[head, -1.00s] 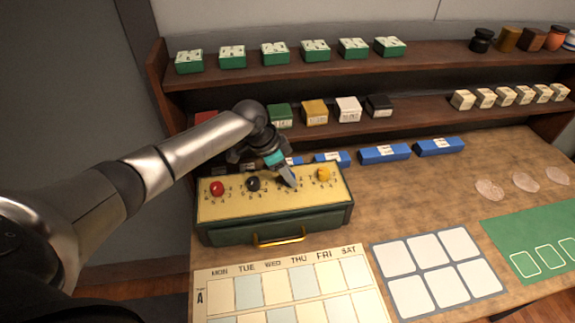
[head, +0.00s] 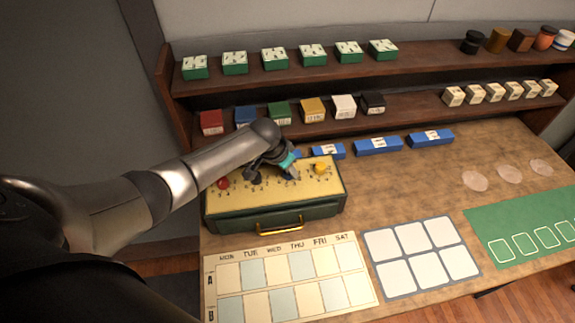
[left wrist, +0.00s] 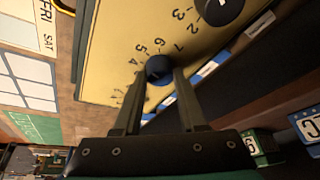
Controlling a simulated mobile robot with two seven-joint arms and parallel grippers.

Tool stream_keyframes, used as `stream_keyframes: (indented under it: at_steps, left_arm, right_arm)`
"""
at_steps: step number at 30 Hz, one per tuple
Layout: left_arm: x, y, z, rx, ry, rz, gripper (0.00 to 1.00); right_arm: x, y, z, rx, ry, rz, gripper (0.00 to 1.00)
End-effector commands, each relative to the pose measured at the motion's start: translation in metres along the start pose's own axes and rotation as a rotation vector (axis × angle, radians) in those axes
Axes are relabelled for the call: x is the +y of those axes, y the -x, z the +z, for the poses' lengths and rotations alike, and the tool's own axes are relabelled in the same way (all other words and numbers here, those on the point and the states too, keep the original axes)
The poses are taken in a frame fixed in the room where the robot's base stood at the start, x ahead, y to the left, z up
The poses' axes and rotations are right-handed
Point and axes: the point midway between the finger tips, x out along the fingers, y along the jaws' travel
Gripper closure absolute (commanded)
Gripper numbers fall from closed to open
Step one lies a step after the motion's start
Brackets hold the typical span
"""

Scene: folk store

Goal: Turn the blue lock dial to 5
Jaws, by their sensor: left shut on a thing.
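A green box with a yellow top (head: 330,185) stands on the table and carries a row of coloured dials. The blue dial (left wrist: 158,66) shows in the left wrist view, with numbers printed around it; the pointer setting is too unclear to read. My left gripper (left wrist: 160,78) is shut on the blue dial, one finger on each side. In the head view my left gripper (head: 291,172) reaches down onto the top between the black and yellow dials and hides the blue dial. My right gripper is not in view.
Red (head: 223,184), black (head: 256,180) and yellow (head: 320,168) dials sit beside it. A gold handle (head: 280,228) fronts the box. Blue blocks (head: 378,147) lie behind, below shelves (head: 420,118) of small boxes. A calendar board (head: 290,280) lies in front.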

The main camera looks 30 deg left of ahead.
Motion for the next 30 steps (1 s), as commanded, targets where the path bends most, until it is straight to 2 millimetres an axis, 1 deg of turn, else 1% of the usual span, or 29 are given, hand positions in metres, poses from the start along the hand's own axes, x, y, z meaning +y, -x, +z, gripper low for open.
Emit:
stream_keyframes:
  at_steps: [10,11,18,26,30]
  left_arm:
    - [-0.0001,-0.0001,-0.0004,0.002,0.0,-0.001,1.0]
    - [-0.0001,-0.0001,-0.0005,0.002,0.0,-0.001,0.56]
    - [-0.0001,0.0,-0.0003,0.001,0.0,-0.001,0.29]
    - [-0.0003,0.0006,-0.0002,0.0,0.0,-0.001,0.29]
    - [-0.0008,0.0071,-0.0002,0.001,0.001,-0.001,0.29]
  right_arm:
    - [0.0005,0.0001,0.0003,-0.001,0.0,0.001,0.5]
    - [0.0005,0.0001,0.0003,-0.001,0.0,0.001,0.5]
    - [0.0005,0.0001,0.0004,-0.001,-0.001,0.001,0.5]
    - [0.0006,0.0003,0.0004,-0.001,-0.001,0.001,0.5]
    - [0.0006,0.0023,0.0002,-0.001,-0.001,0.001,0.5]
